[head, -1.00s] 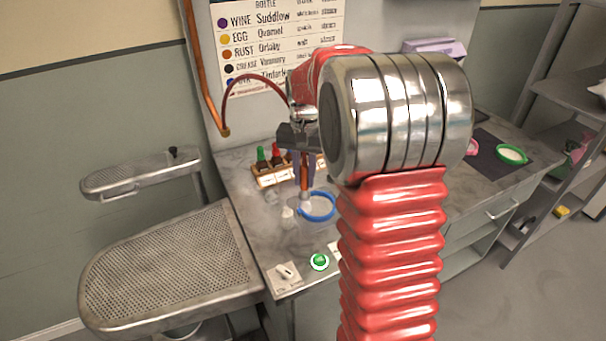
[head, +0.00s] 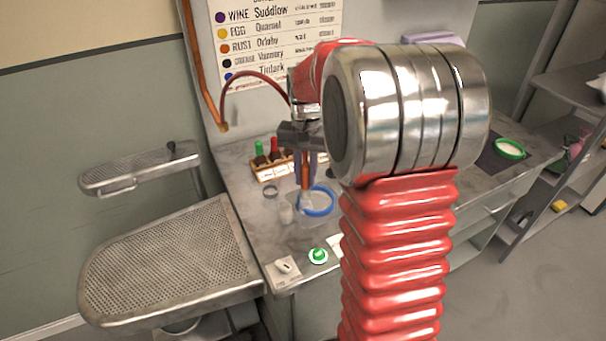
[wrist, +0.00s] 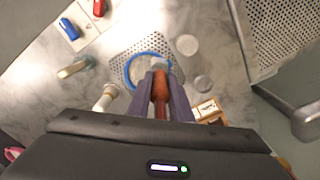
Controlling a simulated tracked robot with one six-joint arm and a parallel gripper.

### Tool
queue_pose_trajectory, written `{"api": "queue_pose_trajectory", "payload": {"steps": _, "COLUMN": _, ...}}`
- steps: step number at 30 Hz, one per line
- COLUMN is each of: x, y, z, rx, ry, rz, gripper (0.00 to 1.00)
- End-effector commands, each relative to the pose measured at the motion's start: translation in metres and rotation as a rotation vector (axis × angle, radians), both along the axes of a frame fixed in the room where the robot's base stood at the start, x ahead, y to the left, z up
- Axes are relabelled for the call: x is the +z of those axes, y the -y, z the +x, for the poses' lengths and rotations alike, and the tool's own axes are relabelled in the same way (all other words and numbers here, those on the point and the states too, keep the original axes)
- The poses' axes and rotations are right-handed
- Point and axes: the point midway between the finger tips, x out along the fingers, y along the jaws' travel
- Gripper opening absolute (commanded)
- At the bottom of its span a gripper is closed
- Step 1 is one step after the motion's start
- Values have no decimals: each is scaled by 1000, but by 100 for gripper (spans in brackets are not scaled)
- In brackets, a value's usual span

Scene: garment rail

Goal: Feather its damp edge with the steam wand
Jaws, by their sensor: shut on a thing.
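The steam wand, with an orange-brown grip (head: 306,178), hangs upright in my gripper (head: 305,163), and a dark red hose (head: 252,76) arcs from it to the wall pipe. In the wrist view my gripper's two fingers (wrist: 161,88) are shut on the wand (wrist: 160,84). The hoop (wrist: 129,69) holds pale cloth and lies on a perforated plate (wrist: 119,46). The wand and fingers cover part of it. I cannot make out a damp edge or steam, nor whether the tip touches the cloth.
A bottle rack (head: 268,175) stands behind the wand. A clear jar (head: 286,214) is left of the hoop. A green knob (head: 318,256) and a dial plate (head: 284,268) sit at the front edge. A perforated board (head: 170,255) is at left, a green-rimmed hoop (head: 510,157) at right.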

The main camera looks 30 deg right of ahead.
Motion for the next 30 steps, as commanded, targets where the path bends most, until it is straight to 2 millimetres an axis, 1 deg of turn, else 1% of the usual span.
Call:
{"api": "queue_pose_trajectory", "payload": {"steps": 15, "x": 0, "y": 4, "z": -17, "rx": 0, "ry": 1, "rz": -1, "gripper": 0}}
{"api": "queue_pose_trajectory", "payload": {"steps": 30, "x": 0, "y": 7, "z": -19, "rx": 0, "ry": 0, "rz": 0, "gripper": 0}}
